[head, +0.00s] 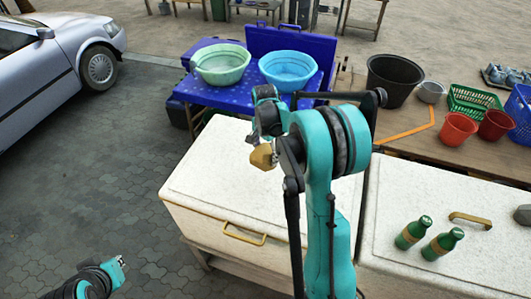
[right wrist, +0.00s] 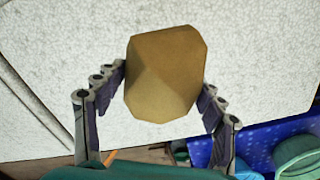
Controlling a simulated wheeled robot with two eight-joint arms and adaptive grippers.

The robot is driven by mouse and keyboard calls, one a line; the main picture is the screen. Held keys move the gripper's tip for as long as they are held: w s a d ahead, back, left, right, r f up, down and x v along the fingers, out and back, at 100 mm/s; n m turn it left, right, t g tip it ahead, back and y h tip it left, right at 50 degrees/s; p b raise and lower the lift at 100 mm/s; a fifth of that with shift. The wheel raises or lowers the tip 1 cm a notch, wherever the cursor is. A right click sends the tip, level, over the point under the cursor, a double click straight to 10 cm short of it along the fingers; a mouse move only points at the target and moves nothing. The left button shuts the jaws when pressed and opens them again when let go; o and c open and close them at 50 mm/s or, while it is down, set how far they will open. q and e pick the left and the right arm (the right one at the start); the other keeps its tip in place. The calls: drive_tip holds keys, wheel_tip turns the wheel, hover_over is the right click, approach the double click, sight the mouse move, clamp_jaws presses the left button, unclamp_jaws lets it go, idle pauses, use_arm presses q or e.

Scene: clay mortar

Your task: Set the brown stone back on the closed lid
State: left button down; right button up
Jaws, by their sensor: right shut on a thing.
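The brown stone (head: 262,157) is a faceted tan block. My right gripper (head: 267,143) is shut on it, and in the right wrist view its two fingers flank the stone (right wrist: 166,75). The stone shows over the left white chest's closed lid (head: 215,165); the lid's speckled surface lies behind it in the right wrist view. I cannot tell how large the gap below the stone is. My right arm hides part of the lid's right side. My left gripper (head: 117,262) is low at the left, away from the chest, too small to read its fingers.
A second white chest on the right bears two green bottles (head: 411,232) and a grey stone (head: 523,215). Behind the left chest, a blue cooler (head: 290,50) stands by two basins (head: 222,63). A wooden table (head: 410,140) holds a black bucket (head: 393,80), red pots and baskets.

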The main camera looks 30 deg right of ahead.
wheel_tip(320, 180, down, 8)
drive_tip(key=b, duration=0.5)
drive_tip(key=shift+r, duration=0.25)
drive_tip(key=shift+f+b, duration=0.3)
drive_tip(key=shift+f, duration=0.15)
drive_tip(key=shift+f+b, duration=0.55)
drive_tip(key=shift+b, duration=0.05)
drive_tip(key=shift+c, duration=0.2)
drive_tip(key=o, duration=2.1)
drive_tip(key=shift+r+p, duration=3.15)
drive_tip(key=shift+r, duration=1.9)
drive_tip(key=shift+s+a, duration=0.1)
